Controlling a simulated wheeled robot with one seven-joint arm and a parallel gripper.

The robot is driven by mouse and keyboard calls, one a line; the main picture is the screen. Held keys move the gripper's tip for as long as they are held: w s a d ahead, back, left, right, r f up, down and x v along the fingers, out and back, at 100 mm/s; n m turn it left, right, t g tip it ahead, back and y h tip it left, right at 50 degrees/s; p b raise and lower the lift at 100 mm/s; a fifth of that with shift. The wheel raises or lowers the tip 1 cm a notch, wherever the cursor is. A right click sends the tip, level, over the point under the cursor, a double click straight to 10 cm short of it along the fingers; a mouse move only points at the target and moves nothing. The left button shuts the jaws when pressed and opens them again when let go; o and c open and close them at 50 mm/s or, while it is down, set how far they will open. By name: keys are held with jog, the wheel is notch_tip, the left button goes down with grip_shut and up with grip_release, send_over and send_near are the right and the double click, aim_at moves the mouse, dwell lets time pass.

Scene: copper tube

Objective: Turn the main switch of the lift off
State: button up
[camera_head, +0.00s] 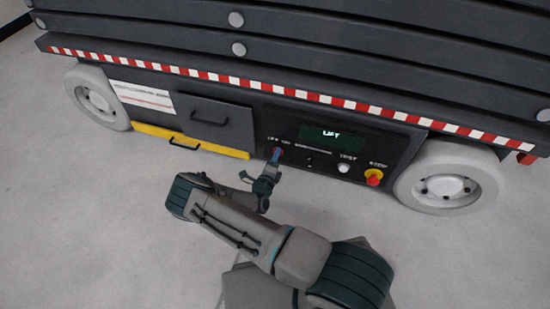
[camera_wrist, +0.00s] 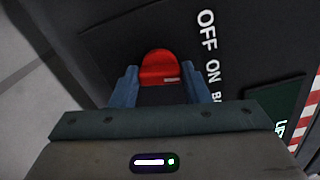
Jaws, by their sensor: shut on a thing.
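The lift (camera_head: 185,65) is a dark grey machine with a control panel on its lower side. Its main switch is a red rotary knob, seen in the wrist view (camera_wrist: 160,67) between my gripper's two blue fingers. White lettering beside the knob reads OFF and ON. My gripper (camera_wrist: 162,82) is at the panel and shut on the red knob. In the head view my gripper (camera_head: 276,157) reaches the panel's left part and mostly covers the knob. The knob's exact pointing direction is hard to tell.
To the right on the panel are a lit display (camera_head: 331,133), a white button (camera_head: 343,168) and a red emergency button on yellow (camera_head: 374,177). Wheels (camera_head: 449,183) stand at both ends. The floor in front is clear.

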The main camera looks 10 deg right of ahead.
jog(key=shift+n, duration=1.2)
jog(key=shift+s, duration=0.1)
jog(key=o, duration=1)
jog(key=shift+p+v, duration=2)
jog(key=shift+v, duration=4.9)
